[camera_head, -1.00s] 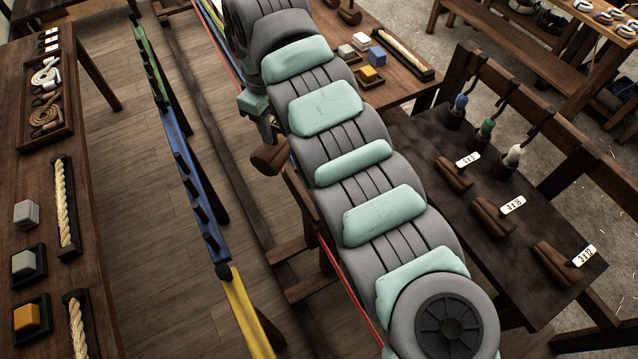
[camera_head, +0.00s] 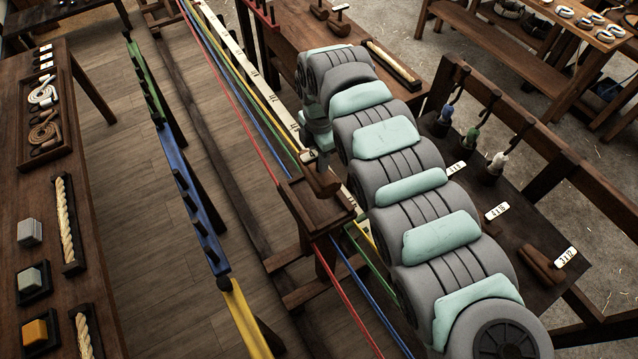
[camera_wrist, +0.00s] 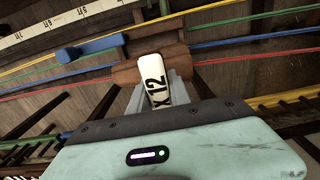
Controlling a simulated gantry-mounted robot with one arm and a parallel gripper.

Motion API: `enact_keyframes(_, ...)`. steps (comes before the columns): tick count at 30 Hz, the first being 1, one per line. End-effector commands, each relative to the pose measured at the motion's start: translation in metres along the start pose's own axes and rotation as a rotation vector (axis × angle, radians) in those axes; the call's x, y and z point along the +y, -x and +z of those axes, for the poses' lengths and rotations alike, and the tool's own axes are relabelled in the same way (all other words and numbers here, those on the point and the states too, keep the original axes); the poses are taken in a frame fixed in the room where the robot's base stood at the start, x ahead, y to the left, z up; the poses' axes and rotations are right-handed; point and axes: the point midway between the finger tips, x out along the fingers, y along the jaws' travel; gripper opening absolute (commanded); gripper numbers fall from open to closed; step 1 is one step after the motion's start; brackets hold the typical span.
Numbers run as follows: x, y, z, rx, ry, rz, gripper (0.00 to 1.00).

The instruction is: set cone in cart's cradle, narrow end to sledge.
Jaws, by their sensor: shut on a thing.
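My gripper (camera_head: 320,156) is shut on a brown wooden cone (camera_head: 325,182), seen at the top of the cart (camera_head: 318,212). In the wrist view, the grey fingers of my gripper (camera_wrist: 156,88) stand either side of a white tag reading "x 12", and the brown wood of the cone (camera_wrist: 128,72) shows beyond it. The cone lies at the cart's cradle, but I cannot tell whether it touches or hangs just above it. Which end of the cone is narrow is unclear. I cannot make out the sledge for certain.
Red, blue, green and yellow strands (camera_head: 240,90) run past the cart along a white marked rail (camera_head: 250,75). The dark table at right holds another cone (camera_head: 541,264), tags and hanging tools. A blue pegged rail (camera_head: 190,200) stands left.

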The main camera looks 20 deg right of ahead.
Motion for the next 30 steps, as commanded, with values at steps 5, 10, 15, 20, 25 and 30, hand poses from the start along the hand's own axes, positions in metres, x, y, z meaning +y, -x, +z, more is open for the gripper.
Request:
enact_keyframes(5, 0.0, -0.046, -0.002, 0.003, 0.002, -0.002, 0.0)
enact_keyframes(10, 0.001, -0.076, -0.002, 0.002, 0.0, 0.001, 0.0)
enact_keyframes(15, 0.001, -0.086, -0.001, 0.0, -0.001, 0.001, 0.0)
enact_keyframes(20, 0.0, -0.105, -0.002, 0.004, -0.001, -0.001, 0.0)
enact_keyframes(25, 0.001, -0.121, 0.0, 0.0, 0.0, 0.002, 0.0)
enact_keyframes(30, 0.001, -0.121, 0.001, -0.002, -0.001, 0.003, 0.0)
